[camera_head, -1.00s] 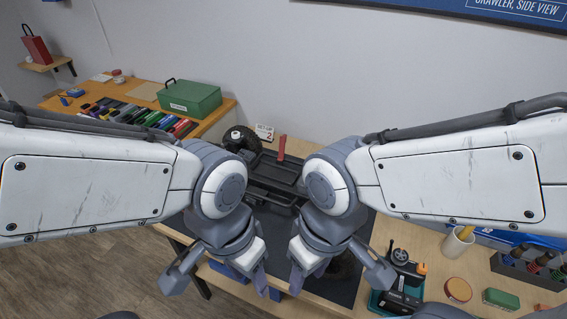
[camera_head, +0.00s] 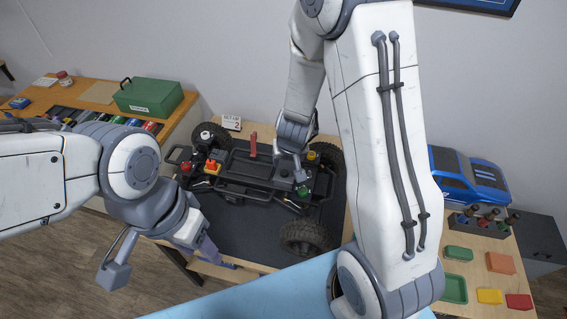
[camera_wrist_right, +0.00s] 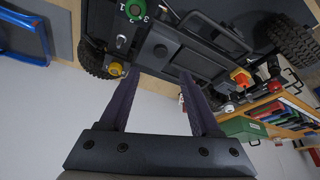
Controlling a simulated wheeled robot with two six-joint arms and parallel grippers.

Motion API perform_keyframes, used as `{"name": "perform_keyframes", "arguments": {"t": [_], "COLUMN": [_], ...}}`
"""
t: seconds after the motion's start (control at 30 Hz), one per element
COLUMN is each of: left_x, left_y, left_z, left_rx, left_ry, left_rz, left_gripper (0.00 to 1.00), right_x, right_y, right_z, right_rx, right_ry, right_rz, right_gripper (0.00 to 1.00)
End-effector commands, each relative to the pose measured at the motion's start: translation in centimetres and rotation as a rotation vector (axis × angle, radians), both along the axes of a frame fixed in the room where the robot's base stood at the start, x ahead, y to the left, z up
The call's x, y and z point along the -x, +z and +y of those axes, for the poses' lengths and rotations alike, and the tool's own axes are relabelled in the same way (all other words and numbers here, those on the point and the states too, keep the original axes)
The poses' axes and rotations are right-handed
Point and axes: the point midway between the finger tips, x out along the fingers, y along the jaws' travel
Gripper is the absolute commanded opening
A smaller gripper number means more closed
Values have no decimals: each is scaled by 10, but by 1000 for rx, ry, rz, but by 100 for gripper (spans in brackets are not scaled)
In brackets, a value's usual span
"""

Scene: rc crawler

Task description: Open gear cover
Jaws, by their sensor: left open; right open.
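The crawler chassis (camera_head: 240,178) stands on a dark mat. It has black wheels, a red upright piece (camera_head: 252,145) and colored knobs, among them a green one (camera_head: 303,191). My right gripper (camera_head: 302,178) is over the chassis's right part, partly hidden by its own wrist. In the right wrist view its two fingers (camera_wrist_right: 158,76) are open, with a dark box-like part (camera_wrist_right: 160,46) of the chassis beyond them and nothing between them. I cannot tell for sure which part is the gear cover. My left gripper (camera_head: 195,238) is open and empty, left of the chassis near the table's front edge.
A blue truck body (camera_head: 468,178) and a tool holder (camera_head: 482,222) stand at the right, with small colored trays in front. A green toolbox (camera_head: 149,96) is on the back-left bench. My right arm blocks the view right of the chassis.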

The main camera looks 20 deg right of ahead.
Motion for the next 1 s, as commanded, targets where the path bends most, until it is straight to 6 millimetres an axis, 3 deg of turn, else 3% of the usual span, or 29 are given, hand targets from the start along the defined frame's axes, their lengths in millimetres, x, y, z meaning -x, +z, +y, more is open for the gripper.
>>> {"name": "perform_keyframes", "arguments": {"t": [0.3,0.5,0.7,0.97,1.0], "left_x": [0,0,0,0,0], "left_y": [-35,-44,-47,-47,-47], "left_z": [0,0,0,0,0], "left_rx": [-1,-1,0,0,0], "left_ry": [5,7,8,8,8], "left_rz": [1,1,1,1,1], "left_gripper": [50,50,50,50,50], "right_x": [-20,-32,-38,-39,-39], "right_y": [-55,-82,-94,-95,-95], "right_z": [-3,-5,-6,-6,-6], "right_rx": [2,2,1,0,0], "right_ry": [2,3,3,3,3], "right_rz": [1,0,0,-1,-1], "right_gripper": [64,64,64,64,60]}}
